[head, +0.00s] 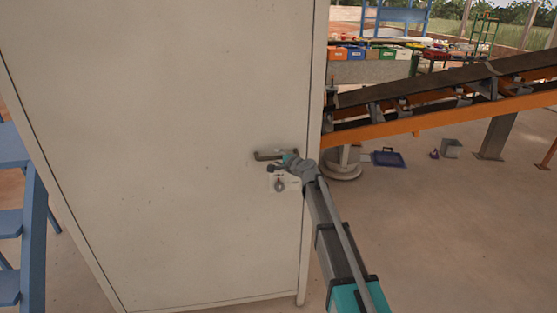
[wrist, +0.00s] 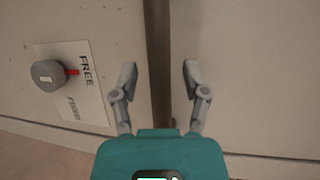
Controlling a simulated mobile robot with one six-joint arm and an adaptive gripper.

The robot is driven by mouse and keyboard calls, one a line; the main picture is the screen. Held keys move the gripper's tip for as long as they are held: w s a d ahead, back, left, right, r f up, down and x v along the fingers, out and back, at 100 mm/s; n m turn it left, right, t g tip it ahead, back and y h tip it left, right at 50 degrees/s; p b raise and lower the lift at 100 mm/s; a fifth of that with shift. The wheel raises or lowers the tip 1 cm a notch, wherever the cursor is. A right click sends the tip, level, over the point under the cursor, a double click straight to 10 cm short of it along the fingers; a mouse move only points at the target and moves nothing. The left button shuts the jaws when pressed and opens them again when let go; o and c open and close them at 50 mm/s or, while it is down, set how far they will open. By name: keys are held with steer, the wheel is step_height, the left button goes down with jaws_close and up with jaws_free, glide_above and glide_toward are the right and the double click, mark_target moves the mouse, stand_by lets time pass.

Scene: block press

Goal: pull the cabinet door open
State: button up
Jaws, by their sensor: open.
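The cabinet door (head: 165,130) is a large off-white panel and looks shut in the head view. Its handle (head: 263,155) is a dark horizontal bar near the door's right edge. My gripper (head: 280,161) is at the handle's right end. In the wrist view my open gripper (wrist: 158,72) has one finger on each side of the handle (wrist: 158,40), which appears as a dark upright bar. Neither finger visibly touches it. How deep the bar sits between the fingers is hard to tell.
A grey knob (wrist: 47,75) with a red mark sits on a label reading FREE and FIXED, beside the handle. Blue steps (head: 35,235) stand left of the cabinet. An orange-framed conveyor (head: 440,118) is at the right. The floor (head: 450,240) at front right is clear.

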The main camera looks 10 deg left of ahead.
stand_by(0.3)
jaws_close()
stand_by(0.3)
